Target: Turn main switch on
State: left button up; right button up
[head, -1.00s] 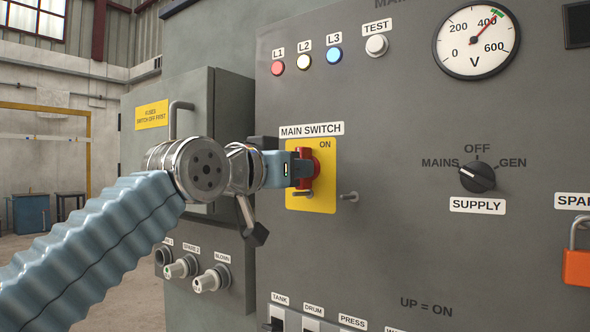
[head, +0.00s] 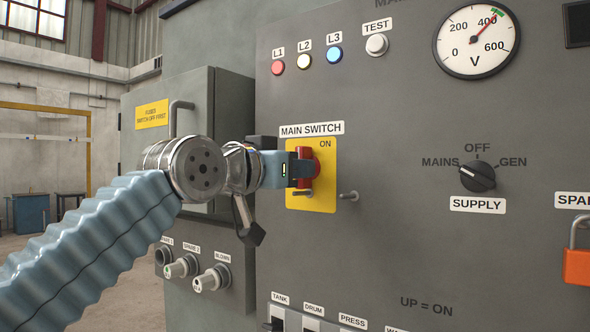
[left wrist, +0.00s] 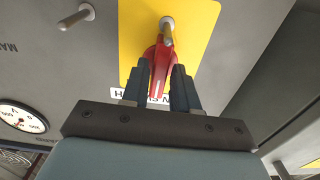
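The main switch is a red handle (head: 316,166) on a yellow plate (head: 325,198) marked ON, under a MAIN SWITCH label. My left gripper (head: 302,168) is at the handle, coming in from the left. The fingers hide part of the handle in the head view. My right gripper is not in view.
A metal peg (head: 348,196) sticks out right of the plate, and another (head: 303,193) stands just below the handle. The SUPPLY knob (head: 477,177) and an orange padlock (head: 577,266) are further right. Fuse knobs (head: 212,279) are below my arm.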

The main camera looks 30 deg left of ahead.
pick_arm(q)
jog(key=s+a+b, duration=0.1)
jog(key=s, duration=1.2)
jog(key=shift+s, duration=0.2)
